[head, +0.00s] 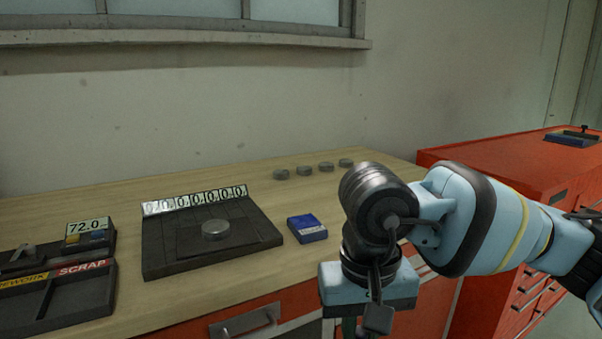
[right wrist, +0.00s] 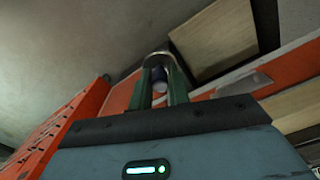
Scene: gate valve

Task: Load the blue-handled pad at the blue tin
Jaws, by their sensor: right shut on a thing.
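The blue tin (head: 307,229) is a small flat blue box with a pale label on the bench, right of the black tray. In the head view my right gripper points down at the bench's front edge, to the right of and nearer than the tin. Its fingertips are cut off by the frame. My left gripper is not in view.
A black tray (head: 160,260) with a row of digits holds a grey disc (head: 215,230). Several grey discs (head: 304,171) line the back. At left stand a 72.0 display (head: 87,226) and a scrap tray (head: 85,300). A red cabinet (head: 470,165) stands right, bearing a dark blue item (head: 572,139).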

